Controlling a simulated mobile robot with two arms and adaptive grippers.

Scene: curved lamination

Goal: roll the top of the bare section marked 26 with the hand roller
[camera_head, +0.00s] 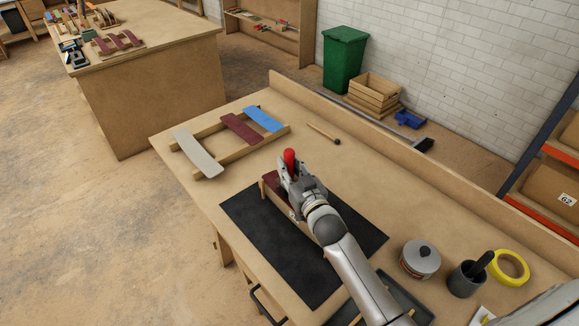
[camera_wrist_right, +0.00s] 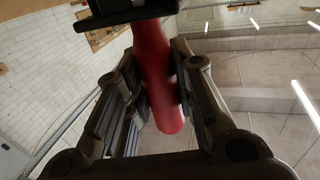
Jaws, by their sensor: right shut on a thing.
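My right gripper (camera_head: 291,174) is over the black mat on the workbench. It is shut on the red handle of the hand roller (camera_head: 290,158). In the right wrist view the red handle (camera_wrist_right: 158,75) runs between the two fingers, with a dark part of the tool at the top edge. A wooden section with a dark red upper surface (camera_head: 270,184) stands on the mat just under the gripper. My gripper and arm hide most of it, and its number cannot be read. Whether the roller touches it is hidden. My left gripper is not in view.
A wooden rack (camera_head: 208,135) holds curved cream, dark red and blue strips. A small brush (camera_head: 325,134) lies behind the mat (camera_head: 255,222). A lidded tin (camera_head: 420,259), a dark cup (camera_head: 467,279) and yellow tape (camera_head: 509,268) stand at right. A raised ledge runs along the bench's back.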

